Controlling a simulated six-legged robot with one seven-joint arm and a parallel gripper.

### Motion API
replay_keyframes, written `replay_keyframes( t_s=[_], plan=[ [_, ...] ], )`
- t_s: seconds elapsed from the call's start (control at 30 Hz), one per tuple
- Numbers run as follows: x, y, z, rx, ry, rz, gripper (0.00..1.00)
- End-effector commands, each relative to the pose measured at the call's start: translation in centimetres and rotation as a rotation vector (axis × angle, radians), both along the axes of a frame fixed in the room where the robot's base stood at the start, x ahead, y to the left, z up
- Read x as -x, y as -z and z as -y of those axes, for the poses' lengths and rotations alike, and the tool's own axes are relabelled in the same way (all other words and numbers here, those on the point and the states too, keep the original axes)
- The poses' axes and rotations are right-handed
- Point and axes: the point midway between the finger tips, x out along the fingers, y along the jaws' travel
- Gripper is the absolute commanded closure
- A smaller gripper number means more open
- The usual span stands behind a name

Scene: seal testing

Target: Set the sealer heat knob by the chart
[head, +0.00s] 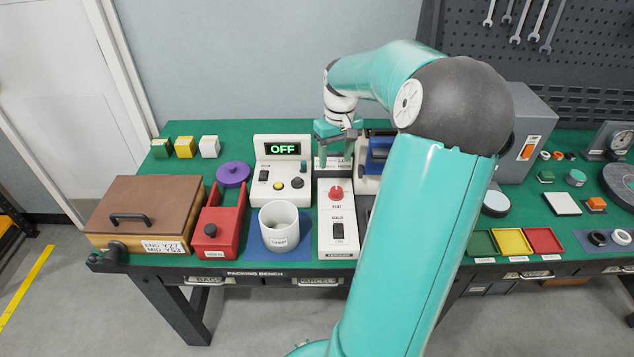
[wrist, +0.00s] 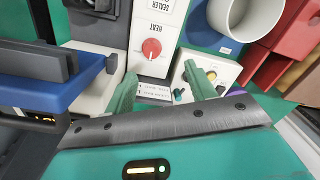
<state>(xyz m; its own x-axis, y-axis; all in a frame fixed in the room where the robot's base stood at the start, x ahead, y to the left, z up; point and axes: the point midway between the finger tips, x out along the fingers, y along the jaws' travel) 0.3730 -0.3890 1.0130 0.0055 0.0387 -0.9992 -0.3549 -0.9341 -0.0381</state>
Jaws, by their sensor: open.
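The sealer (head: 338,229) is a white box on the bench with a red heat knob (head: 336,193) and a black rocker switch (head: 338,231) in front of it. The knob also shows in the wrist view (wrist: 151,48), with a pale pointer line, beside the words HEAT and SEALER. A small white chart card with print (wrist: 154,90) lies behind the knob, too small to read. My gripper (head: 335,163) is above the back end of the sealer, behind the knob and apart from it. Its teal fingers (wrist: 166,92) are open with nothing held between them.
A tester with a green OFF display (head: 283,150) stands left of the sealer. A blue-topped device (head: 378,152) is close on the right.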

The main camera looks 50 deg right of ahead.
Motion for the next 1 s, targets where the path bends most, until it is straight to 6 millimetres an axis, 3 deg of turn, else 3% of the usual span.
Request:
replay_keyframes(
  t_s=[0.17, 0.3, 0.8, 1.0],
  plan=[
    [-0.7, -1.1, 1.1, 0.080, -0.121, -0.015, 0.45],
    [-0.9, -0.2, 1.2, 0.082, -0.128, -0.016, 0.45],
    [-0.3, 9.1, 1.6, 0.078, -0.122, -0.015, 0.45],
    [-0.6, 11.9, 1.8, 0.081, -0.123, -0.016, 0.45]
  ],
)
